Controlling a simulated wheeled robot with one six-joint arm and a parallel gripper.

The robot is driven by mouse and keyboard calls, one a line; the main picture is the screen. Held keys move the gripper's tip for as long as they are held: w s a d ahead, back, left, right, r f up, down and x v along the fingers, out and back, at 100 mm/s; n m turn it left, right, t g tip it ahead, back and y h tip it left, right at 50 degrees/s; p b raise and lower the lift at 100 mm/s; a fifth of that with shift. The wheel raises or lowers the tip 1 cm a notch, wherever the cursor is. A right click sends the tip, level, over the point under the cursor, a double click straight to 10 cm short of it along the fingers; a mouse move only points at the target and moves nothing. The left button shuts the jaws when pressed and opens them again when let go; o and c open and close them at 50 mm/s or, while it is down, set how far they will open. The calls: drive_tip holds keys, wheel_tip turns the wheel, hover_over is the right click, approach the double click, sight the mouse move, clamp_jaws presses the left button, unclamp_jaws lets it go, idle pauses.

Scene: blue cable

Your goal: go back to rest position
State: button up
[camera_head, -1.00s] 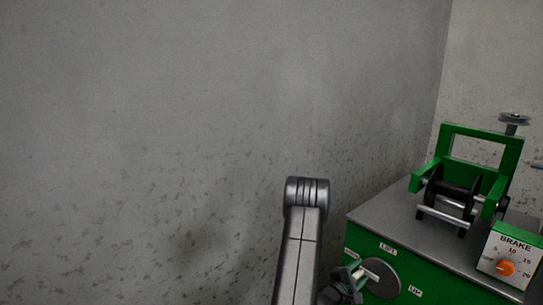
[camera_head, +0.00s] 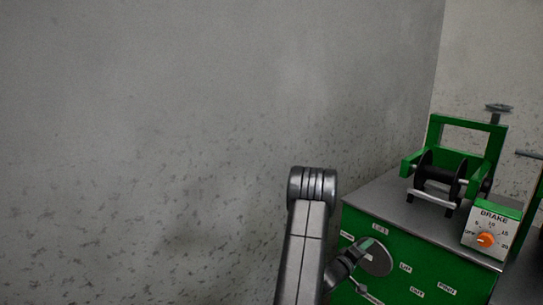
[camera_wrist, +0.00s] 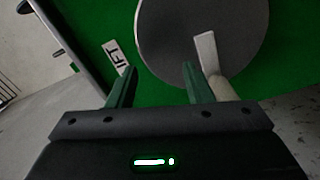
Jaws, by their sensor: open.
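My gripper (camera_wrist: 157,88) shows in the wrist view with its two green fingers apart and nothing between them. It faces the green front of a cabinet (camera_head: 400,262). A grey round disc (camera_wrist: 190,40) with a pale lever stands just beyond the fingertips; the right finger overlaps the lever in the picture, and I cannot tell whether they touch. In the head view the disc (camera_head: 376,258) sits at the cabinet's front, beside my arm. My fingers are too small to make out clearly there.
On the cabinet's grey top stand a green frame with a black spool (camera_head: 438,176) and a BRAKE box with an orange knob (camera_head: 486,239). Labels such as LIFT mark the front. A speckled grey wall (camera_head: 150,150) fills the left, with free room before it.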

drive_tip(key=shift+s+d+m+b, duration=0.15)
drive_tip(key=shift+s+d+m, duration=0.05)
drive_tip(key=shift+m, duration=0.35)
drive_tip(key=shift+s+d+m+b, duration=0.15)
drive_tip(key=shift+s+m, duration=0.05)
drive_tip(key=shift+m, duration=0.35)
drive_tip(key=shift+r, duration=0.1)
